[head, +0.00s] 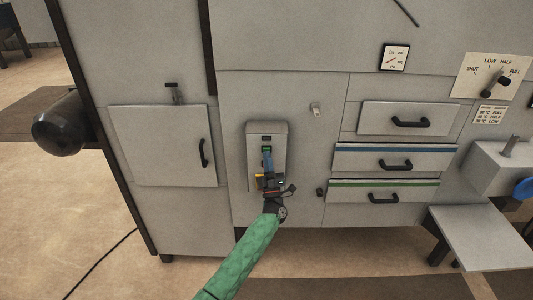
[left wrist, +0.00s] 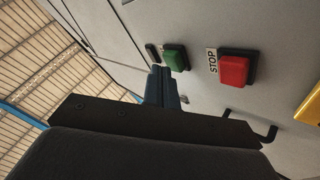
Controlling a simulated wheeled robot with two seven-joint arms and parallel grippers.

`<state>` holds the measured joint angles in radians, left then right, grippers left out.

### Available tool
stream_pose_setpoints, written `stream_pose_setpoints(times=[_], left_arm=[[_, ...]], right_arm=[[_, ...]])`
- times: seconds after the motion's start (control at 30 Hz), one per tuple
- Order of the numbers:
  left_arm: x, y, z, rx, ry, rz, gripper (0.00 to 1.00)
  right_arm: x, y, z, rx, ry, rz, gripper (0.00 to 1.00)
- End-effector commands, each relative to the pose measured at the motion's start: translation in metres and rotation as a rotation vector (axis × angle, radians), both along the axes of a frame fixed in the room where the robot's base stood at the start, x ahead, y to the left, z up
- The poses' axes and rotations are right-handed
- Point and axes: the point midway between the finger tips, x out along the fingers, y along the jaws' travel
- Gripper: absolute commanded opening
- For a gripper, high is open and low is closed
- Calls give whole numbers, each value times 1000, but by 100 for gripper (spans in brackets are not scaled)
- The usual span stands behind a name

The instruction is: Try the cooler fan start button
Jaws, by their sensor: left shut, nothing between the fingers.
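A grey control box (head: 281,140) is mounted on the machine's front panel. It carries a green button (left wrist: 176,57) and, beside it, a red button (left wrist: 234,70) with a STOP label. The green button also shows in the head view (head: 267,149), just above my fingertips. My left gripper (head: 267,155) is in front of the box with its blue fingers together and empty. In the left wrist view the fingertips (left wrist: 161,72) are close to the green button; I cannot tell whether they touch it. The red button is hidden behind my gripper in the head view. My right gripper is not in view.
Drawers with black handles (head: 395,163) are right of the box, and a closed door (head: 160,150) is left of it. A dial gauge (head: 394,57) and a lever plate (head: 490,75) are at upper right. A low grey shelf (head: 485,238) juts out at lower right.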

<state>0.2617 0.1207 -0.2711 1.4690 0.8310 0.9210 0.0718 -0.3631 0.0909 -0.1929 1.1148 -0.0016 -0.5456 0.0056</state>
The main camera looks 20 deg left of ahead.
Motion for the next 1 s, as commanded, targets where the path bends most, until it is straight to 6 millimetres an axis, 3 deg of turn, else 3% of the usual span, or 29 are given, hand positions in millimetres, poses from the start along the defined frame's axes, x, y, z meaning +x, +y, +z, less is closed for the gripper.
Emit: stream_pose_setpoints(times=[1.0], left_arm=[[6,2,0,1,0,1,0]], right_arm=[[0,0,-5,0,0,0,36]])
